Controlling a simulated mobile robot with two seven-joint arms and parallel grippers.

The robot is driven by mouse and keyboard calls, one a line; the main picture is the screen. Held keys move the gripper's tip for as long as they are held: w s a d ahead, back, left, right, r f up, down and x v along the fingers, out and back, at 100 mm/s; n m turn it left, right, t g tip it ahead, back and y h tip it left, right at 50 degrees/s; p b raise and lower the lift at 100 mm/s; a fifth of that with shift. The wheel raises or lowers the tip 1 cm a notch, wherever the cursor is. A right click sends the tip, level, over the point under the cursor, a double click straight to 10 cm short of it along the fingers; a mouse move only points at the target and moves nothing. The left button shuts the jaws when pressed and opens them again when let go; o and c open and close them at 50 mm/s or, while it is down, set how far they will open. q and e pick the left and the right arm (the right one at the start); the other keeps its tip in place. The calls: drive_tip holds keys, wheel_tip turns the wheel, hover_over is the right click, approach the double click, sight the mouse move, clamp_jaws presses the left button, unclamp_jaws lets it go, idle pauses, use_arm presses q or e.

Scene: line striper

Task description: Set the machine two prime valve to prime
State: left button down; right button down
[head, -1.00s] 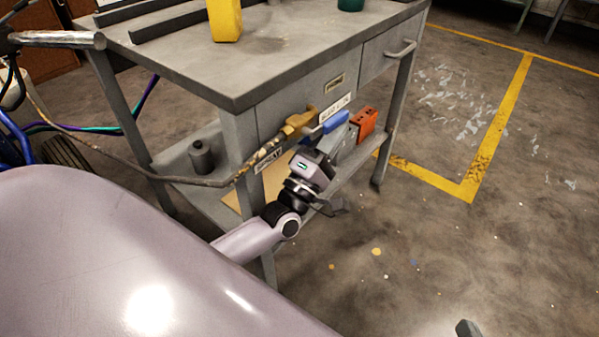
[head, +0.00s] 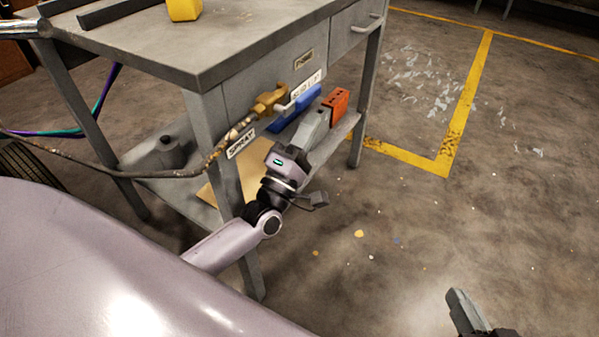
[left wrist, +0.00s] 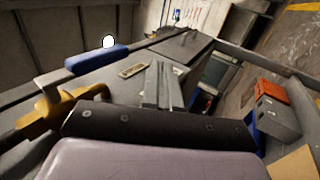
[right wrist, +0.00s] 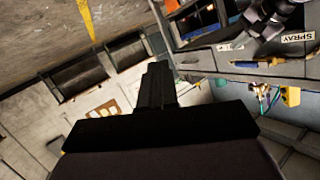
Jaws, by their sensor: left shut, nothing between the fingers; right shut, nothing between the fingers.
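The prime valve is a brass body (head: 270,101) with a blue lever handle (head: 296,107), on the front of the grey cart below the drawers. In the left wrist view the brass body (left wrist: 48,112) and blue handle (left wrist: 97,60) lie left of the fingers. A "SPRAY" label (head: 241,144) sits below left of the valve; another white label (head: 308,86), too small to read, is above the handle. My left gripper (head: 319,124) is shut and empty, just right of and in front of the handle. My right gripper (head: 462,302) is shut and empty over the floor at lower right.
An orange box (head: 336,102) is behind my left fingers at the lower shelf. A hose (head: 130,174) runs left from the valve. A dark canister (head: 171,153) stands on the shelf. The floor right of the cart is open.

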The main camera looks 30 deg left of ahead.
use_arm(q)
wheel_tip(320, 180, down, 10)
drive_tip(key=shift+s+b, duration=0.2)
drive_tip(key=shift+b, duration=0.2)
use_arm(e)
drive_tip(key=shift+s+d+f+t, duration=0.15)
drive_tip(key=shift+d+f+t, duration=0.15)
drive_tip(key=shift+d, duration=0.3)
use_arm(q)
drive_tip(key=shift+d+h, duration=0.1)
drive_tip(key=shift+h, duration=0.2)
use_arm(e)
drive_tip(key=shift+r, duration=0.15)
